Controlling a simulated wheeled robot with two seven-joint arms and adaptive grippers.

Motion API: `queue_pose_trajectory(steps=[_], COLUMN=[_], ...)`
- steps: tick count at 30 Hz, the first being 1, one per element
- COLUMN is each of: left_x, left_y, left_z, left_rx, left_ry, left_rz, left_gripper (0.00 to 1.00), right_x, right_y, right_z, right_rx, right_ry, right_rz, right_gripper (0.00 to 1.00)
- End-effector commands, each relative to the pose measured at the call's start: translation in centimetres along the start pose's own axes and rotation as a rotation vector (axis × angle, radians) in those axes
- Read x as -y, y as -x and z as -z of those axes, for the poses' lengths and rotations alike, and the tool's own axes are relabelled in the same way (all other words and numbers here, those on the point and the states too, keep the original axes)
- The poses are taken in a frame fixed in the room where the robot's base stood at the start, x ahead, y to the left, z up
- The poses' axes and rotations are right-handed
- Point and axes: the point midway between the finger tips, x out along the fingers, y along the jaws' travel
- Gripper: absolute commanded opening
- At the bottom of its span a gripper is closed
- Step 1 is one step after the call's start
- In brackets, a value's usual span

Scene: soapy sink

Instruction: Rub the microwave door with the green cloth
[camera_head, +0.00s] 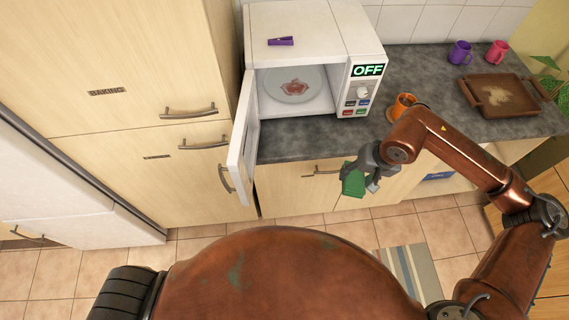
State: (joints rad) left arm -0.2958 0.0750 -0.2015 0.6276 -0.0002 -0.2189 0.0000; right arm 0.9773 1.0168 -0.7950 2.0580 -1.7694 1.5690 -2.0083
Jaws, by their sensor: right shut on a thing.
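The microwave (313,28) stands on the grey counter with its door (240,142) swung wide open to the left. The door's handle faces the cabinets on the left. My right gripper (361,180) is shut on the green cloth (353,184) and holds it in front of the counter's front edge, to the right of the door and apart from it. Inside the microwave a plate (291,84) carries a reddish stain. My left gripper is not in view.
A purple clip-like object (281,41) lies on top of the microwave. An orange mug (402,106), a stained brown tray (497,95), a purple mug (460,52) and a pink mug (497,53) stand on the counter. A striped mat (411,270) lies on the tiled floor.

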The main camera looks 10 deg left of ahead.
Motion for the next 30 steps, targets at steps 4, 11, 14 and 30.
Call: queue_pose_trajectory(steps=[4, 11, 14, 30], left_x=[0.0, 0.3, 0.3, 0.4], left_y=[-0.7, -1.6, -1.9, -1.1], left_z=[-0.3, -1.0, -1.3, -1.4], left_rx=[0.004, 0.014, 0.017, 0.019], left_ry=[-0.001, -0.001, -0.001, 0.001], left_rz=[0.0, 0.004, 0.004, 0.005], left_gripper=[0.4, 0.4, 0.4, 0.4], right_x=[6.6, 15.7, 18.1, 22.2], right_y=[-2.8, -3.1, -2.5, -1.2], right_z=[-2.6, -4.3, -3.7, -0.5], right_rx=[0.168, 0.4, 0.432, 0.39], right_ry=[-0.096, -0.394, -0.512, -0.71], right_rz=[0.23, 0.716, 0.894, 1.199], right_gripper=[0.27, 0.27, 0.27, 0.27])
